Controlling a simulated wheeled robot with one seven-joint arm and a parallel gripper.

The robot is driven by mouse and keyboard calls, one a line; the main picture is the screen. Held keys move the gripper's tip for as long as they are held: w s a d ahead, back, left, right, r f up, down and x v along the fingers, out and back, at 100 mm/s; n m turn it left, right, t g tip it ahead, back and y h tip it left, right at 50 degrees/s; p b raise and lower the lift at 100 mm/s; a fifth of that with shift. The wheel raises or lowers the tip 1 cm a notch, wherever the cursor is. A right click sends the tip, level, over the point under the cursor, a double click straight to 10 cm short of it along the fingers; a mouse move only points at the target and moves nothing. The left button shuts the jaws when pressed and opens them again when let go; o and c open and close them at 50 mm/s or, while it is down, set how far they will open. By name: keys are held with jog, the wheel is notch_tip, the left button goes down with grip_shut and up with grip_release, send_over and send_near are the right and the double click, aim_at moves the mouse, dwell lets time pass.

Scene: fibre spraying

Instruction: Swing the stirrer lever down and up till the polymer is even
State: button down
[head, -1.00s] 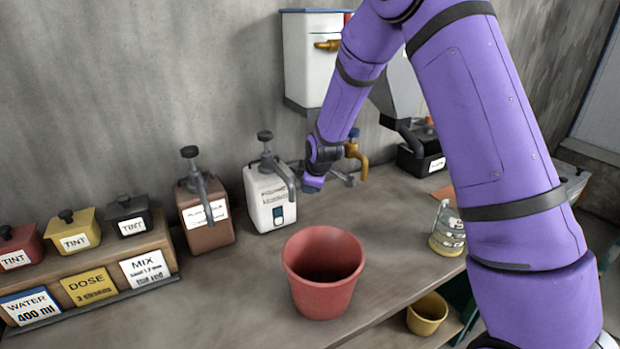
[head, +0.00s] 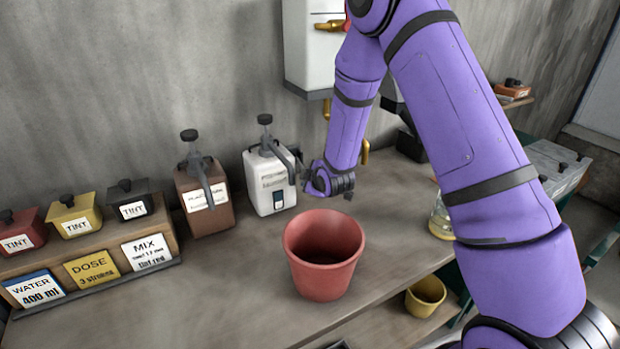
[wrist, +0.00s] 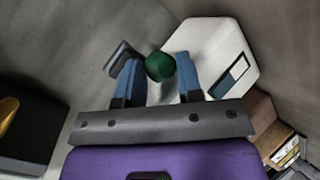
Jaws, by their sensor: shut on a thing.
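The white polymer container (head: 270,185) stands at the back of the bench, with a dark pump on top and a small dark window on its front. It also shows in the wrist view (wrist: 215,45). In the wrist view my gripper (wrist: 160,68) has its blue fingers on either side of a dark green round knob (wrist: 159,66), shut on it, beside the container. The knob seems to be the end of the stirrer lever; the lever's rod is hidden. In the head view my wrist is just right of the container, and the fingers and knob cannot be made out.
A red bucket (head: 323,262) stands in front of the container. A brown container (head: 205,200) is to its left, then tint boxes (head: 75,215) and signs. A white tank (head: 309,45) with brass taps hangs behind my arm. A yellow pot (head: 426,297) sits lower right.

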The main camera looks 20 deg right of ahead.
dwell(0.3)
jog(key=c, duration=0.8)
grip_release()
jog(key=v, duration=1)
jog(key=shift+s+r, duration=0.2)
jog(key=shift+s, duration=0.15)
jog(key=shift+d, duration=0.1)
